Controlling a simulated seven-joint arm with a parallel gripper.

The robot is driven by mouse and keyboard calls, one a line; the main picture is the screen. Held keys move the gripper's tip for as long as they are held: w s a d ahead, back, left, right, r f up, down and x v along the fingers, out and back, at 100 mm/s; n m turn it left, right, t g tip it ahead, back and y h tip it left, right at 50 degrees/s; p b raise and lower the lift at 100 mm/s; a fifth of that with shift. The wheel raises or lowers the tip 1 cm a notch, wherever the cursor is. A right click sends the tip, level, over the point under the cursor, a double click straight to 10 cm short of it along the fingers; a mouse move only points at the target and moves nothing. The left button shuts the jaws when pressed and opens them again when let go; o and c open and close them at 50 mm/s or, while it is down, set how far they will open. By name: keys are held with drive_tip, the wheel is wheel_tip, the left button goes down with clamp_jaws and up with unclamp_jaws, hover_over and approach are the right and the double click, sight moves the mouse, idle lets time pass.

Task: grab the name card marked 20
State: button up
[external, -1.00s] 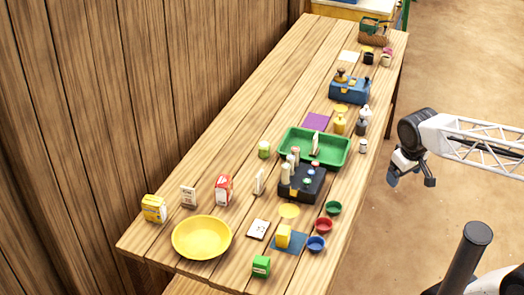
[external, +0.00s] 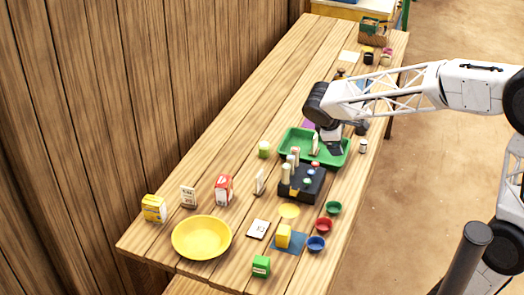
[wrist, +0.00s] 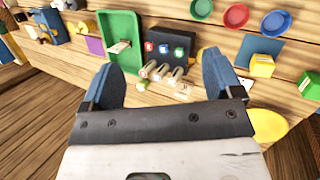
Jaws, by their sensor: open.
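Several white cards are in view, and I cannot read which one is marked 20. In the external view one card (external: 188,196) stands at the far left and another card (external: 259,182) stands left of the black box. A third card (external: 258,229) lies flat near the yellow block. A fourth card (external: 315,144) stands in the green tray (external: 287,153) and also shows in the wrist view (wrist: 120,46). My gripper (external: 333,140) is above the right part of the tray. In the wrist view my gripper (wrist: 163,78) is open, with nothing between its fingers.
The black box (external: 303,184) with several upright rolls stands in front of the tray. A yellow bowl (external: 202,238), a red-and-white carton (external: 223,190), a yellow block (external: 284,236) and small coloured bowls (external: 324,225) stand nearer. Bare planks lie along the wall side.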

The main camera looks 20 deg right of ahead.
drive_tip(key=w+a+f+n+t+h, duration=0.1)
drive_tip(key=w+a+f+n+h, duration=0.2)
drive_tip(key=w+a, duration=0.55)
drive_tip(key=n+t+h, duration=0.1)
drive_tip(key=n+t, duration=0.3)
drive_tip(key=n, duration=0.6)
hover_over(187, 191)
drive_tip(key=s+d, duration=0.2)
drive_tip(key=d, duration=0.9)
drive_tip(key=f, duration=1.2)
drive_tip(key=shift+s+d, duration=0.15)
drive_tip(key=shift+s, duration=0.05)
drive_tip(key=w+a+f+n+t, duration=0.1)
drive_tip(key=a+f+n, duration=0.1)
drive_tip(key=a, duration=0.4)
drive_tip(key=a+f+n+t, duration=0.2)
drive_tip(key=a+f, duration=0.3)
drive_tip(key=shift+w+a+f, duration=0.25)
drive_tip(key=shift+w+a, duration=0.15)
drive_tip(key=shift+f, duration=1.75)
